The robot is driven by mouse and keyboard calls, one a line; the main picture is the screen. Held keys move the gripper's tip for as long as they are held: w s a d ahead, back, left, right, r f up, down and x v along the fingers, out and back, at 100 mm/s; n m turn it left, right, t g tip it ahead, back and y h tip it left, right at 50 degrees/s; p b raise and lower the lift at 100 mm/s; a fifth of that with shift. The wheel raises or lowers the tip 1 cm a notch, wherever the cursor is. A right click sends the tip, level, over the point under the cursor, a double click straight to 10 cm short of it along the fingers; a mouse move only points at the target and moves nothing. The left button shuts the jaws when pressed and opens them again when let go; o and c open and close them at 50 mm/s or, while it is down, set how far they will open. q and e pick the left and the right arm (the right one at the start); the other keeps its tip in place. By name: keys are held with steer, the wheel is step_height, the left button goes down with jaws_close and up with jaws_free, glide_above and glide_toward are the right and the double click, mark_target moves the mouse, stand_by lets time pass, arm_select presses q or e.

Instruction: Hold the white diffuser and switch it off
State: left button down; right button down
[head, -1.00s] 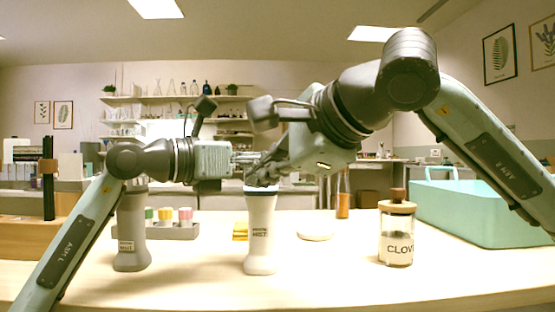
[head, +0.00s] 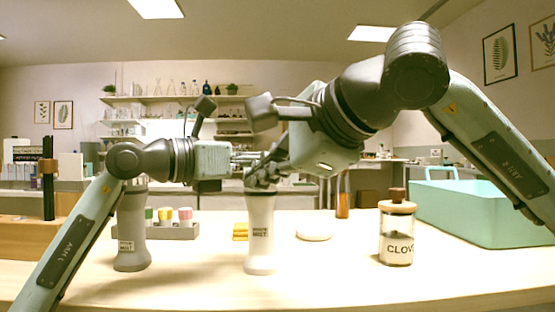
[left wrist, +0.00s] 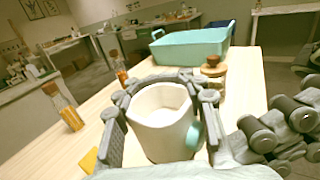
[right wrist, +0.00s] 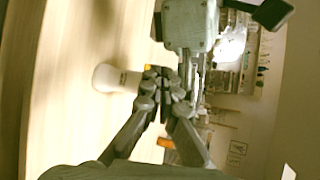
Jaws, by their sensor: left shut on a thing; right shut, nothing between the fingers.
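The white diffuser (head: 260,235) stands upright on the table in the head view, with a dark label on its front. My left gripper (head: 243,160) comes in from the left at its top. In the left wrist view the left gripper's fingers (left wrist: 165,82) are shut around the diffuser's open-looking white top (left wrist: 160,100). A teal round button (left wrist: 193,136) shows on its side. My right gripper (head: 262,178) is shut and empty just at the diffuser's upper end. In the right wrist view its fingertips (right wrist: 163,85) are together close beside the diffuser (right wrist: 112,78); contact cannot be told.
A grey diffuser (head: 131,235) stands to the left, before a grey rack (head: 185,232) of small bottles. A clove jar (head: 396,240) and a teal crate (head: 480,220) are at the right. A white dish (head: 313,235) lies behind. The front table strip is clear.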

steer(key=shift+s+a, duration=0.15)
steer(key=shift+s, duration=1.25)
steer(key=shift+s+a, duration=0.15)
steer(key=shift+s, duration=1.25)
arm_select(q)
steer(key=c, duration=0.8)
jaws_free()
steer(key=shift+c, duration=0.2)
